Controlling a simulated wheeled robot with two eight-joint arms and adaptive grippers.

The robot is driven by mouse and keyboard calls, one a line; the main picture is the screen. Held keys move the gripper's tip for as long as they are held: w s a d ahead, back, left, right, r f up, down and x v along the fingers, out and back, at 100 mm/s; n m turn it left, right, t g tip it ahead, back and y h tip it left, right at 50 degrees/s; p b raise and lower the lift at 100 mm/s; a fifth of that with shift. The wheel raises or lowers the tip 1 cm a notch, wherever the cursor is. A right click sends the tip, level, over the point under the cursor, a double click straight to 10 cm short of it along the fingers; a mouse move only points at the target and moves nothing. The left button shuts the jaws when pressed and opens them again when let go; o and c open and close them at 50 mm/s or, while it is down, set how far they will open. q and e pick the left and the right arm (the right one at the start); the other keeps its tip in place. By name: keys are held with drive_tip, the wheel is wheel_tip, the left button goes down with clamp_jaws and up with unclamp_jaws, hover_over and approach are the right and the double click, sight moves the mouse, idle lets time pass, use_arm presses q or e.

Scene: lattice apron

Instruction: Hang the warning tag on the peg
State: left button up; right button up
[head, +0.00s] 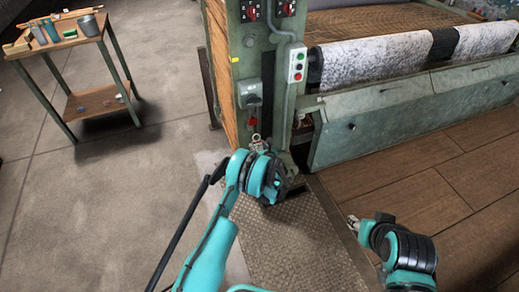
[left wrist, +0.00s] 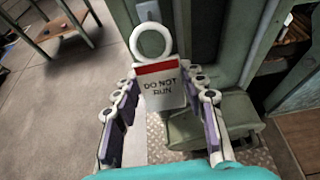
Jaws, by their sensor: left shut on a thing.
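The warning tag (left wrist: 163,92) is a pale card with a red top band, the words "DO NOT RUN" and a large white ring (left wrist: 136,39) above it. My left gripper (head: 258,144) is shut on the tag's card, with a finger on each side and the ring standing clear above. In the head view it is in front of the green machine post (head: 229,101), below a grey switch box (head: 248,93). A small red item (head: 253,121) shows under that box; I cannot tell what it is. I cannot make out the peg. My right gripper (head: 352,222) is low at the right, its fingers too small to judge.
A control strip with buttons (head: 296,65) and a conduit are on the post. The machine's sloped green panel (head: 400,119) extends right. A wooden-topped table with cans and tools (head: 61,40) stands at the far left. The floor between is clear.

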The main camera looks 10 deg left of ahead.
use_arm(q)
drive_tip(key=shift+w+a+f, duration=0.1)
drive_tip(key=shift+w+a, duration=0.45)
drive_tip(key=shift+w, duration=0.25)
drive_tip(key=shift+w+a+f, duration=0.1)
drive_tip(key=shift+w+a, duration=0.45)
drive_tip(key=shift+w, duration=0.2)
drive_tip(key=shift+w+a+f, duration=0.3)
drive_tip(key=shift+w+f, duration=0.1)
drive_tip(key=shift+w, duration=0.05)
drive_tip(key=o, duration=1.2)
drive_tip(key=shift+c, duration=0.2)
drive_tip(key=v, duration=1.2)
